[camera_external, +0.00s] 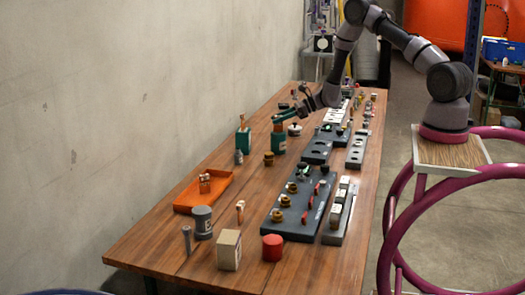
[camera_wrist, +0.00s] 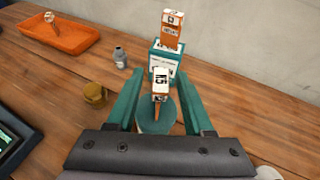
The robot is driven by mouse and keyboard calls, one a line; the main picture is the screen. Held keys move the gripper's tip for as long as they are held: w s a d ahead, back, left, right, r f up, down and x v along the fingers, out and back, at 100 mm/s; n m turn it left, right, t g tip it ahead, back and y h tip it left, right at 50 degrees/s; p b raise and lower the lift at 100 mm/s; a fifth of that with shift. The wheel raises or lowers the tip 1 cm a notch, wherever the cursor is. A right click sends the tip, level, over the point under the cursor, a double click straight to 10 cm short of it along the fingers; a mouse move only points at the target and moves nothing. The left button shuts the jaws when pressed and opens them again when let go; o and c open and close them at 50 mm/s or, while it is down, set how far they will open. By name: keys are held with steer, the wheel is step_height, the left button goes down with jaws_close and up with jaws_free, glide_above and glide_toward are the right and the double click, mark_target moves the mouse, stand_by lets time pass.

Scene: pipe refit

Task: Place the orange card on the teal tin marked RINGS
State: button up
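My gripper (camera_wrist: 158,84) is open, with its two teal fingers wide apart. In the external view my gripper (camera_external: 286,115) is above the nearer-right teal tin (camera_external: 278,143). Between the fingers in the wrist view is a small orange-brown card with a white face (camera_wrist: 160,83), over a round teal tin (camera_wrist: 157,118); I see gaps between it and both fingers. Beyond stands a square teal tin (camera_wrist: 163,64) with a white label and an orange-and-white card (camera_wrist: 172,30) upright at its top. That tin (camera_external: 243,140) also shows in the external view. I cannot read the labels.
A small grey-teal bottle (camera_wrist: 120,57) and a brass-coloured piece (camera_wrist: 95,94) stand left of the fingers. An orange tray (camera_external: 203,190) lies further along. A dark fixture board (camera_external: 300,205) holds several parts. Bare wood lies near the wall.

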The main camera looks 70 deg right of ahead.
steer(key=shift+r, duration=0.2)
steer(key=v, duration=1.1)
steer(key=s+a+r+n+g+y, duration=0.2)
steer(key=s+a+r+n+g, duration=0.15)
steer(key=a+r+n, duration=0.55)
steer(key=s+a+r+n+g+y, duration=0.1)
steer(key=s+a+r+n+g, duration=0.3)
steer(key=a+r, duration=0.95)
steer(key=s+a+r+n+h, duration=0.2)
steer(key=s+r+n, duration=0.2)
steer(key=s, duration=0.3)
steer(key=s+a+r+n+t+h, duration=0.1)
steer(key=s+r+n+h, duration=0.1)
steer(key=s+r+n, duration=0.2)
steer(key=s+a+r+n+t+h, duration=0.1)
steer(key=s+r+n, duration=0.3)
steer(key=s, duration=0.7)
steer(key=shift+a+n+h, duration=0.6)
steer(key=shift+a+n, duration=0.2)
steer(key=shift+n, duration=0.4)
